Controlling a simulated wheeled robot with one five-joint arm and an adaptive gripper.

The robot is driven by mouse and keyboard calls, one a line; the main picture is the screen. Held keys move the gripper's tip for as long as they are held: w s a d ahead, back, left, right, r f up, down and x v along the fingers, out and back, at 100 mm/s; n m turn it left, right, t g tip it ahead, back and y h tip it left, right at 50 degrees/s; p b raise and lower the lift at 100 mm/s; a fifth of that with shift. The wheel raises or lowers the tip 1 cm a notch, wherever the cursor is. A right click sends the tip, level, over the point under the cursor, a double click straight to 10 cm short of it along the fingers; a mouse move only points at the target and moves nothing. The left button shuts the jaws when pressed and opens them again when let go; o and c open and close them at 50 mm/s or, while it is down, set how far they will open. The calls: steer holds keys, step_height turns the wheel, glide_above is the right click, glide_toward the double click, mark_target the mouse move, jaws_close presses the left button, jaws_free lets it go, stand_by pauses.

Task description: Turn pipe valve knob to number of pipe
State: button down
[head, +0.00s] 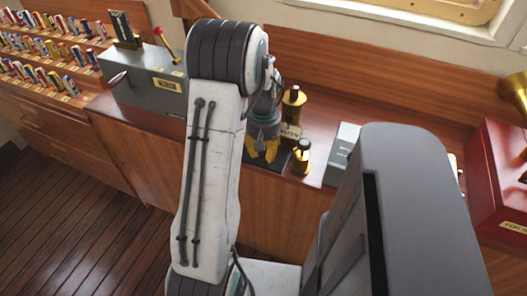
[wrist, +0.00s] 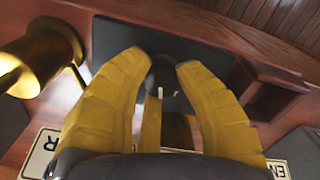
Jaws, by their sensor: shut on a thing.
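My gripper (head: 267,152) has yellow fingers and reaches down to the wooden counter beside brass fittings. In the wrist view, the fingers (wrist: 163,68) close around a small dark knob (wrist: 162,76) with a white pointer line, over a dark base plate (wrist: 118,42). In the head view the fingers hide the knob, and part of the base plate (head: 277,167) shows. One brass pipe piece (head: 293,105) stands behind and another (head: 302,158) to the right; a brass pipe (wrist: 40,62) also shows at left in the wrist view. No dial numbers are readable.
A lettered plate (head: 290,131) stands by the pipes, partly hidden. A grey box (head: 145,85) with levers is at left, a small grey box (head: 342,150) at right, and a red box (head: 503,165) further right. Rows of coloured items (head: 45,60) fill the far left.

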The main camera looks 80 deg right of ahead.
steer(key=shift+a+f+m, duration=0.1)
steer(key=shift+m, duration=0.8)
steer(key=c, duration=0.9)
jaws_free()
steer(key=shift+o, duration=0.2)
